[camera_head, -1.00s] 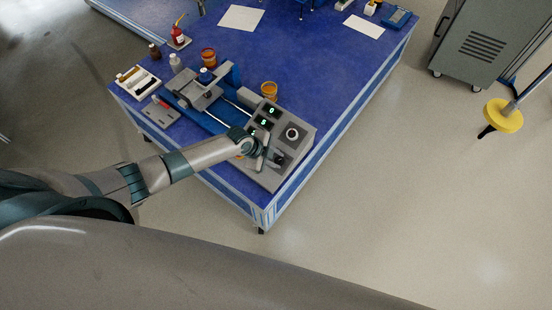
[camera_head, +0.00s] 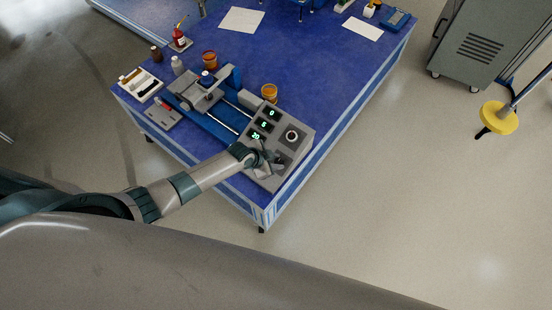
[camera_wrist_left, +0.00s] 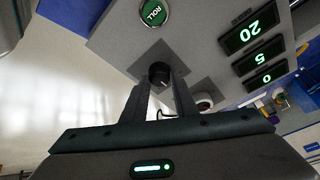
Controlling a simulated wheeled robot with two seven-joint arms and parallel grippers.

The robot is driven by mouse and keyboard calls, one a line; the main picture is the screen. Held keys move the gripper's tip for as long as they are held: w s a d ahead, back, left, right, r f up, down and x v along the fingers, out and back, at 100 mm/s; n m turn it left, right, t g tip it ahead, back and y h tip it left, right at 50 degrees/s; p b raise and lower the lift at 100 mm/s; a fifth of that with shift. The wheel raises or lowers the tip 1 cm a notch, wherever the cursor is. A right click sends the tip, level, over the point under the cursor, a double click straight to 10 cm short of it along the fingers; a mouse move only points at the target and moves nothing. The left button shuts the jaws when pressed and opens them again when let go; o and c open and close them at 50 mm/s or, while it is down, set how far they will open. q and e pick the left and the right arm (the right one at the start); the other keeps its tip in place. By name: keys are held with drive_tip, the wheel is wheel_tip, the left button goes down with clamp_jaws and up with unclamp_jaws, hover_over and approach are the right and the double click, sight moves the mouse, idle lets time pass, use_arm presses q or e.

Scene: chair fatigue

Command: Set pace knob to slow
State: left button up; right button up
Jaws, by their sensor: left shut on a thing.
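The grey control box (camera_head: 303,145) stands at the near right corner of the blue bench. My left gripper (camera_head: 272,163) is over its front part. In the left wrist view, a small black knob (camera_wrist_left: 159,73) with a light pointer mark sits on a dark square plate. The fingertips of my left gripper (camera_wrist_left: 160,82) are shut on this knob, one on each side. I read no label at the knob, so I cannot tell its setting. A green ROLL button (camera_wrist_left: 153,12) is beyond it. My right gripper is out of view.
A white-ringed dial (camera_head: 292,135) is on the same panel. A blue and grey machine (camera_head: 207,95) adjoins the box. An orange cup (camera_head: 269,92), bottles and a tray (camera_head: 139,83) stand around it.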

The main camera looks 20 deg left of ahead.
use_arm(q)
drive_tip(key=shift+s+d+r+n+p, duration=0.1)
drive_tip(key=shift+n+p, duration=0.15)
drive_tip(key=shift+n, duration=0.3)
drive_tip(key=shift+r+n+p, duration=0.1)
drive_tip(key=shift+n+p, duration=0.15)
drive_tip(key=shift+n, duration=0.3)
drive_tip(key=shift+n+t+y+p, duration=0.3)
drive_tip(key=shift+n, duration=0.2)
drive_tip(key=shift+f+n+t+y+p, duration=0.15)
drive_tip(key=shift+n+p, duration=0.35)
drive_tip(key=shift+n, duration=0.5)
drive_tip(key=shift+f+n+t+y+p, duration=0.2)
drive_tip(key=shift+n+p, duration=0.3)
drive_tip(key=shift+n, duration=0.5)
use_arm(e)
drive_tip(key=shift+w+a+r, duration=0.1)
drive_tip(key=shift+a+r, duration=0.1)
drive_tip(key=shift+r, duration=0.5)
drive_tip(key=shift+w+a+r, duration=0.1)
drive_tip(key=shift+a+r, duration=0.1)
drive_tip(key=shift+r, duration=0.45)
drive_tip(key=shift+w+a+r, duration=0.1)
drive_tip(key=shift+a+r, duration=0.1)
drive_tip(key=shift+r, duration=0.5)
use_arm(q)
drive_tip(key=shift+r, duration=0.15)
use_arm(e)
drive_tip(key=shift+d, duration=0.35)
